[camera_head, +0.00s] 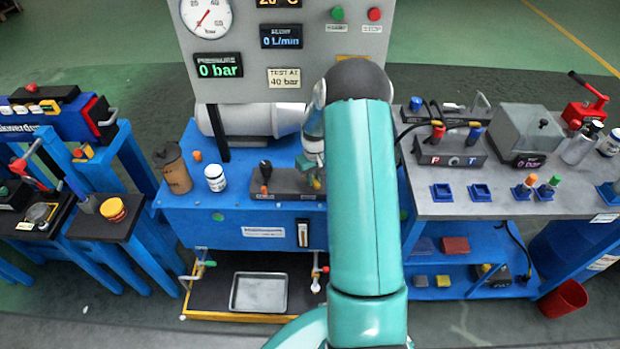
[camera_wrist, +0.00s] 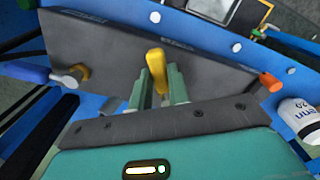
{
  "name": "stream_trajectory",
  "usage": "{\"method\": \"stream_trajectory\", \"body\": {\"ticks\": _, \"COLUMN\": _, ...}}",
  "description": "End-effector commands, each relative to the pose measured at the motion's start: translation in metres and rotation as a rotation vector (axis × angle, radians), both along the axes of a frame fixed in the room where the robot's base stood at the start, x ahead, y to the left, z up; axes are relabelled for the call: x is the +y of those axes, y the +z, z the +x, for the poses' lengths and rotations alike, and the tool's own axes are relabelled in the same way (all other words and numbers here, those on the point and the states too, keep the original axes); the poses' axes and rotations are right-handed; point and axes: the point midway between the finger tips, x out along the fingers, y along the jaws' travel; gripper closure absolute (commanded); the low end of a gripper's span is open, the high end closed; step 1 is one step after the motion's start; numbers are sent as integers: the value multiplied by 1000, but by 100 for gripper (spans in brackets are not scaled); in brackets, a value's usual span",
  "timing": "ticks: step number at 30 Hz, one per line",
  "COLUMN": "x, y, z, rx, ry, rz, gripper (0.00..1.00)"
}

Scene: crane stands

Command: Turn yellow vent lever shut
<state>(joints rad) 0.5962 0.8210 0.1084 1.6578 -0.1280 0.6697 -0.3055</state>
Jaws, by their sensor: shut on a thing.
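The yellow vent lever (camera_wrist: 156,60) stands up from a dark grey panel (camera_wrist: 105,50) in the wrist view. My gripper (camera_wrist: 160,82) is shut on it, one grey-green finger on each side, and the lever's rounded top sticks out past the fingertips. In the head view my gripper (camera_head: 314,168) is at the right end of the dark block on the blue bench (camera_head: 260,215). My arm covers much of it there, and the lever is too small to make out clearly.
A black-knobbed lever (camera_head: 265,168) stands left of my gripper. A white jar (camera_head: 215,178) and a brown bottle (camera_head: 173,168) are further left. The gauge panel (camera_head: 255,60) rises behind. A grey-topped bench (camera_head: 500,205) with fittings stands to the right.

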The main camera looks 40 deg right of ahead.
Motion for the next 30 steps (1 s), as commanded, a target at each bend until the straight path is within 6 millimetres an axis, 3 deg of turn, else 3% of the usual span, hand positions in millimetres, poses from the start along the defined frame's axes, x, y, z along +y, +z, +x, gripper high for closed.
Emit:
{"method": "stream_trajectory", "body": {"ticks": 18, "x": -33, "y": 1, "z": 6, "rx": -1, "ry": 580, "rz": -1, "gripper": 100}}
{"method": "stream_trajectory", "body": {"ticks": 30, "x": -45, "y": 1, "z": 14, "rx": -1, "ry": 849, "rz": -1, "gripper": 100}}
